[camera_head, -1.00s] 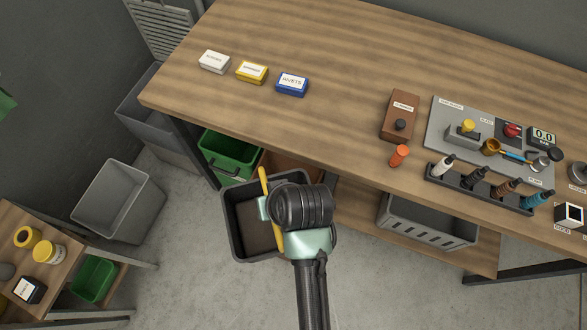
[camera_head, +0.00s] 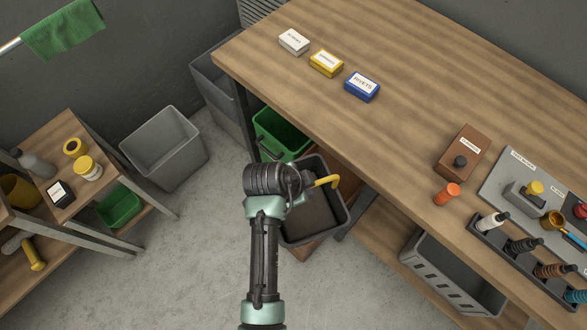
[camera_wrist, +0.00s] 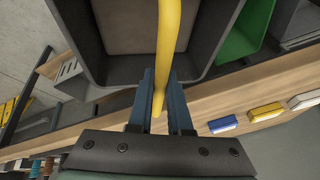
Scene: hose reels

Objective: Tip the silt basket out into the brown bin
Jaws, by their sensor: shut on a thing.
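The silt basket (camera_head: 318,237) is a dark grey open tub with a yellow handle (camera_head: 324,182). A flat brown-grey layer lies inside it. My gripper (camera_wrist: 160,92) is shut on the yellow handle, which passes between its blue-grey fingers in the wrist view. The basket hangs roughly upright, its mouth facing up, beside the front edge of the workbench. Brown surfaces show below and behind the basket; they look like the brown bin (camera_head: 306,251), mostly hidden by the basket. In the head view my wrist covers the fingertips.
A green bin (camera_head: 281,137) stands behind the basket under the workbench (camera_head: 410,90). A grey bin (camera_head: 165,150) stands at left on open floor. A slotted grey crate (camera_head: 450,280) is on the lower shelf at right. Small boxes line the bench's left end.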

